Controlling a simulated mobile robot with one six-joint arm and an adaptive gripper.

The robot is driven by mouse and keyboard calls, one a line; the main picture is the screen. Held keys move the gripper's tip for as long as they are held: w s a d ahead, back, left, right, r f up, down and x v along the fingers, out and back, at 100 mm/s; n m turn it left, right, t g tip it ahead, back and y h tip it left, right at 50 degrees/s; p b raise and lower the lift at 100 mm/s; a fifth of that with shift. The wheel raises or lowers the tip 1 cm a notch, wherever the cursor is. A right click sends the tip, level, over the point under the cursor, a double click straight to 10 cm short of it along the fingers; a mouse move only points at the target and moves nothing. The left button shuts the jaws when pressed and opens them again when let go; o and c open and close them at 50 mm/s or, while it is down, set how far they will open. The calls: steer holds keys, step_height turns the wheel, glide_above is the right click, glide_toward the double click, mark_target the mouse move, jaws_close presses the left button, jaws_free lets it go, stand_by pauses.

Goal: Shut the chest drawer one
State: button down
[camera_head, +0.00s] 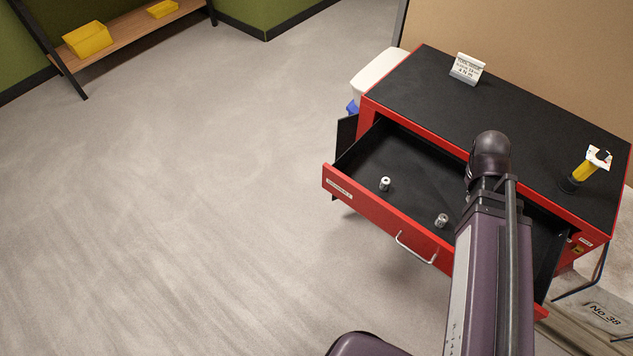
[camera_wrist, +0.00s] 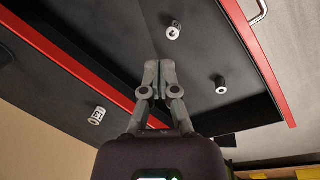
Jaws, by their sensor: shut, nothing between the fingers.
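The red chest (camera_head: 440,62) has a black top, and its upper drawer (camera_head: 372,212) stands pulled far out. The drawer has a red front with a silver handle (camera_head: 415,248) and a dark inside. Two small metal sockets lie in it, one to the left (camera_head: 385,183) and one nearer the middle (camera_head: 441,220). In the wrist view, my gripper (camera_wrist: 158,68) is shut and empty, over the drawer's dark interior near the chest's red edge (camera_wrist: 85,72). Its height above the drawer cannot be told. In the head view my arm hides my gripper and part of the drawer's right side.
A shelf with yellow bins (camera_head: 88,39) is far left. Floor left of the drawer is clear.

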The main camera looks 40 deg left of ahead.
steer(key=s+a+f+n+t+b, duration=0.1)
steer(key=a+f+n+b, duration=0.1)
steer(key=a, duration=0.6)
steer(key=s+a+f+n+t+b, duration=0.1)
steer(key=a+f+n+b, duration=0.2)
steer(key=a+n, duration=0.4)
steer(key=s+a+f+n+t+h+b, duration=0.1)
steer(key=a+n+b, duration=0.3)
steer(key=a, duration=0.4)
steer(key=shift+s+a+f+n+t, duration=0.2)
steer(key=shift+s+f+n, duration=0.1)
steer(key=shift+f, duration=0.15)
steer(key=shift+s+a+f+n+t, duration=0.2)
steer(key=shift+s+f, duration=0.05)
steer(key=shift+f, duration=0.2)
steer(key=s+a+f+n+t+y+b, duration=0.1)
steer(key=s+a+f+n+t+b, duration=0.1)
steer(key=s+a+n, duration=0.4)
steer(key=s+a+f+n+t+y+b, duration=0.1)
steer(key=s+a+n+b, duration=0.4)
steer(key=a, duration=0.9)
steer(key=s+f+n+t, duration=0.1)
steer(key=s, duration=0.2)
steer(key=shift+f+n, duration=0.2)
steer(key=shift+n, duration=0.1)
steer(key=shift+w+b, duration=0.1)
steer(key=shift+b, duration=0.25)
